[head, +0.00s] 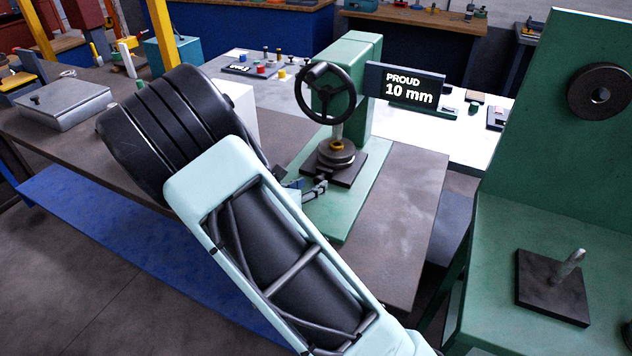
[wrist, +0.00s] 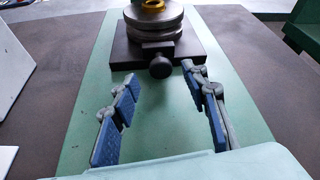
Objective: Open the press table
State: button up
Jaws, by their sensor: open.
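The green press (head: 345,85) stands on the bench with a black handwheel (head: 325,90) on its front. Below the wheel is its dark square table (head: 347,172), carrying stacked grey round discs (head: 335,155) with a yellow ring on top. In the wrist view the table (wrist: 120,50) has a round black knob (wrist: 160,67) at its front edge. My gripper (wrist: 160,82) is open and empty, one finger on each side of the line to the knob, with the knob just ahead of the fingertips. In the head view my arm partly hides the gripper (head: 308,190).
A sign (head: 405,86) beside the press reads "PROUD 10 mm". A larger green machine (head: 560,220) stands at right, with a dark plate (head: 552,287) holding a metal peg. A grey case (head: 65,103) lies at left. The brown bench (head: 410,200) right of the press is clear.

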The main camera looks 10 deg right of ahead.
aim_at(318, 181)
jog(key=shift+x, duration=1.9)
grip_shut()
